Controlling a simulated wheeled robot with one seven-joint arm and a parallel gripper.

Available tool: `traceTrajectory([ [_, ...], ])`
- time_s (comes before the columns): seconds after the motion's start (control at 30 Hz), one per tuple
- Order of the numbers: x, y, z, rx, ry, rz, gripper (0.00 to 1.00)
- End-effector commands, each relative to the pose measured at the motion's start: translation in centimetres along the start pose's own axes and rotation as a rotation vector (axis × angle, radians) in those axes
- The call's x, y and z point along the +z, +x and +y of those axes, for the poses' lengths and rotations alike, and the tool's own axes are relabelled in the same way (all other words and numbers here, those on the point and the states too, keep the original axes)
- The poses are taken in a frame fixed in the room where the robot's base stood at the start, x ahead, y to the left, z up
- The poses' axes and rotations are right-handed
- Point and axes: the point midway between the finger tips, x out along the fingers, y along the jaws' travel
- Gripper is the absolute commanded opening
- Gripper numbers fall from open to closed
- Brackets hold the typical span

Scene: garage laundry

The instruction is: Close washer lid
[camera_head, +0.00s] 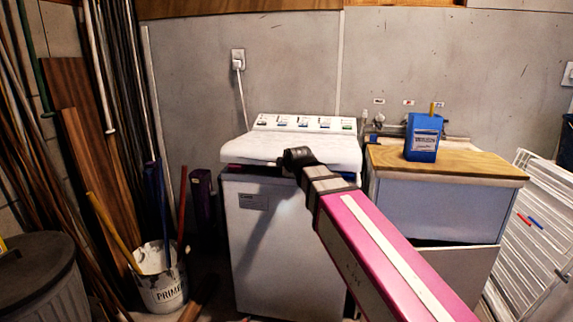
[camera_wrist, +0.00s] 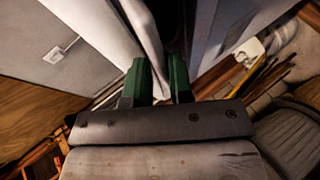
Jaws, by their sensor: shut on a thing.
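The washer (camera_head: 285,235) stands against the back wall in the head view, with a white top and a raised control panel. Its white lid (camera_head: 250,148) lies nearly level, and a dark gap shows under its front edge. The black end of my arm is at that front edge, and it hides the fingers and part of the lid there. In the wrist view, the green fingers of my gripper (camera_wrist: 160,66) are on both sides of a thin white edge, which looks like the lid (camera_wrist: 148,35). My gripper is shut on it.
A cabinet with a wooden top (camera_head: 458,161) stands close to the washer's right, with a blue container (camera_head: 423,138) on it. A paint bucket (camera_head: 163,288), a bin (camera_head: 45,285) and leaning boards crowd the left side. A white rack (camera_head: 535,240) stands at the right.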

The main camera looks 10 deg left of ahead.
Motion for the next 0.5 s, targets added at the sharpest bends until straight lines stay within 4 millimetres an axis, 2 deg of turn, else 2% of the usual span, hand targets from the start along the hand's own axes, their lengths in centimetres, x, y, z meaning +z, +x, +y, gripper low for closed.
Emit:
traceTrajectory([
  [0.23, 0.05, 0.24, 0.22, 0.001, 0.001, -0.001, 0.00],
  [0.27, 0.04, 0.24, 0.23, 0.002, 0.001, -0.001, 0.24],
  [0.3, 0.04, 0.25, 0.24, 0.002, 0.001, -0.001, 0.36],
  [0.5, 0.04, 0.28, 0.33, 0.004, -0.001, -0.001, 0.36],
])
